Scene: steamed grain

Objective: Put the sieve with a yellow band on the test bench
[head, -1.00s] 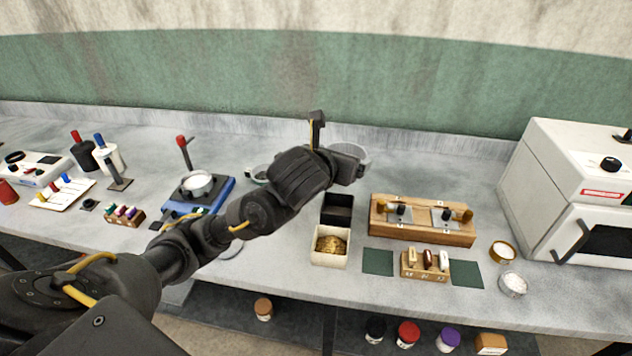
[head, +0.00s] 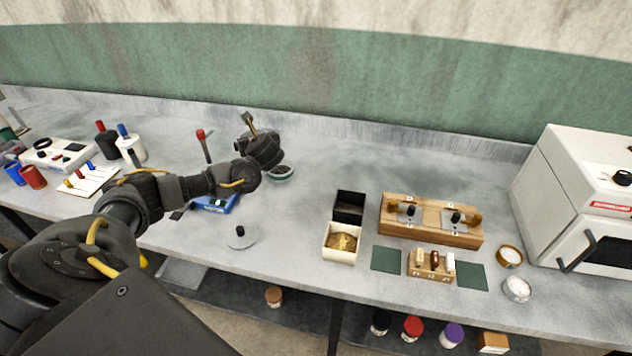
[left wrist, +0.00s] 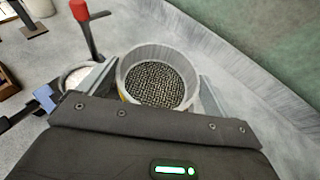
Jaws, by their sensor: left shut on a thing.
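My left gripper (head: 262,148) is shut on a round, light-coloured sieve (left wrist: 158,82) with a dark mesh floor. In the left wrist view one finger lies on each side of its wall, and a little yellow shows low on its left side. In the head view my gripper and wrist hide this sieve. A second, green-edged sieve (head: 281,173) with a dark mesh stands on the grey bench (head: 300,220), just right of and below my gripper. I cannot tell how high the held sieve is above the bench. My right gripper is not in view.
The blue device (head: 216,204) is mostly behind my left arm; its red-tipped post (head: 204,145) stands near the gripper. A grey knobbed lid (head: 241,240) lies in front. Black (head: 349,206) and white (head: 341,256) boxes stand to the right. The bench behind them is clear.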

